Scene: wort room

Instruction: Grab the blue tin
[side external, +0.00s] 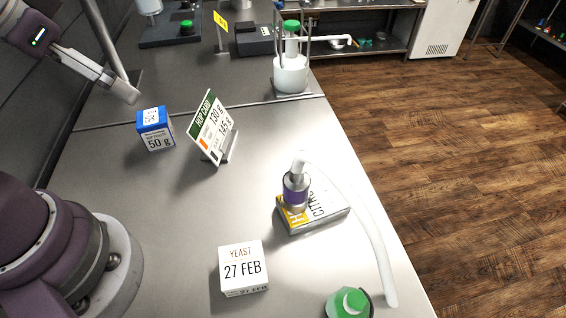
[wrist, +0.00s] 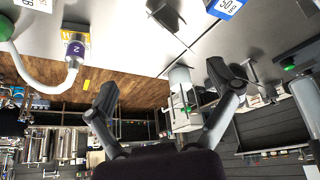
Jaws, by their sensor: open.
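The blue tin (side external: 155,130) is a small box shape with a blue top and a white front marked "50 g". It stands upright on the steel bench, left of the hop card. It also shows, cut off, at the top edge of the wrist view (wrist: 228,7). My gripper (side external: 127,94) is in the air at the upper left, above and beyond the tin in the side view, apart from it. In the wrist view its two fingers (wrist: 162,78) are spread wide with nothing held between them.
The tilted hop card (side external: 212,128) stands close to the tin's right. A purple-banded fitting with a white hose (side external: 296,190) rests on a yellow-and-white box (side external: 322,212). Bench around the tin's front is clear.

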